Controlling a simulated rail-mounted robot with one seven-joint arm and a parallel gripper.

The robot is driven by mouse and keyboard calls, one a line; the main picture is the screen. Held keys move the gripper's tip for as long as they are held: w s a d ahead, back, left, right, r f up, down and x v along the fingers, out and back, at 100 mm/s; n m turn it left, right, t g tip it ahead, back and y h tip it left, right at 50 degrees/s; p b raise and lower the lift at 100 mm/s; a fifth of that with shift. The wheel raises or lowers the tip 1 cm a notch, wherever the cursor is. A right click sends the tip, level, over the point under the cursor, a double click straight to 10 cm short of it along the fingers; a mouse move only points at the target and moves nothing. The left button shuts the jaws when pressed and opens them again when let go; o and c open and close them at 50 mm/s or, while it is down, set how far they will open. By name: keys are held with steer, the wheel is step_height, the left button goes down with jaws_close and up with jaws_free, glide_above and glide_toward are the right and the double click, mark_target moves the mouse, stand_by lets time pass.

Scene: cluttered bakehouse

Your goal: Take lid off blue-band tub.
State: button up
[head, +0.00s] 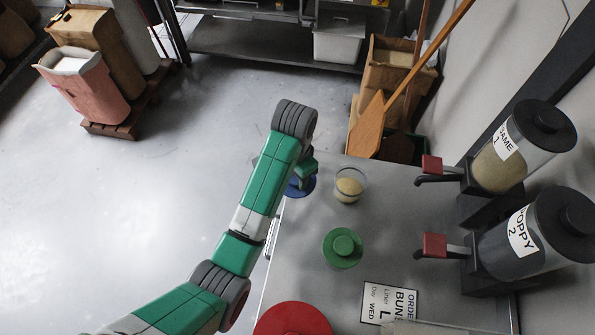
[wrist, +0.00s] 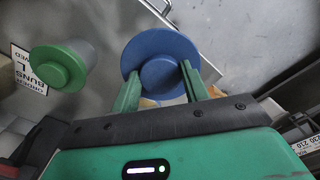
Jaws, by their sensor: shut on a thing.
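A round blue lid (wrist: 160,50) with a raised knob fills the middle of the wrist view. My gripper (wrist: 160,73) has one finger on each side of the knob and is shut on it. In the head view the blue lid (head: 297,190) shows partly behind my gripper (head: 305,172), by the left edge of the steel table. A clear tub (head: 348,188) without a lid, with pale tan contents, stands just right of it. I cannot make out a blue band on it. What is directly under the blue lid is hidden.
A green-lidded tub (head: 342,248) stands nearer on the table, and a red lid (head: 292,321) is at the front. An order card (head: 390,303) lies beside them. Two dispensers (head: 525,235) line the right side. A wooden paddle (head: 368,125) leans beyond the far edge.

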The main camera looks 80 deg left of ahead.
steer(key=shift+r+p, duration=1.35)
steer(key=shift+p, duration=0.35)
steer(key=shift+f, duration=0.1)
